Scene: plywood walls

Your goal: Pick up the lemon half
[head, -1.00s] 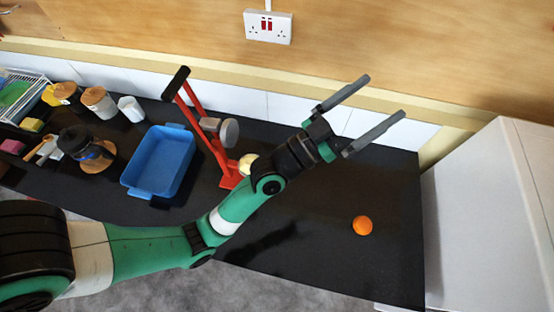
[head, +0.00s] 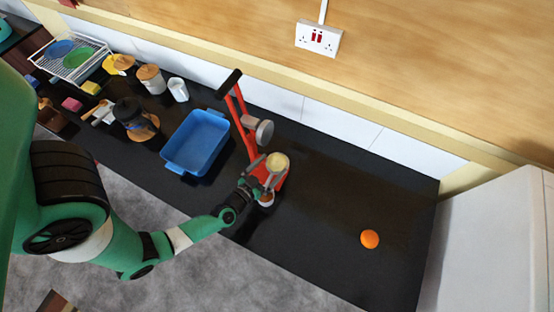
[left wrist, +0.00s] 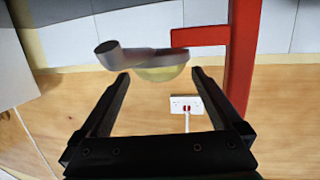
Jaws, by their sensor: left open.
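The lemon half (head: 278,162) is a pale yellow round piece at the red press, in front of its grey cup. In the left wrist view a pale yellow dome (left wrist: 163,73), which looks like the lemon half, sits under a grey part, between and just beyond the fingertips. My left gripper (head: 267,172) is at the press, close against the lemon half in the head view. In the left wrist view its two fingers (left wrist: 160,76) are apart with nothing clamped between them. The press base is partly hidden by the gripper. My right gripper is not in view.
The red press (head: 250,135) stands on the black counter, with a grey cup (head: 264,132) on its arm. A blue tray (head: 197,141) is left of it. An orange (head: 370,239) lies right on open counter. Jars, a white cup (head: 178,89) and a dish rack (head: 68,57) stand further left.

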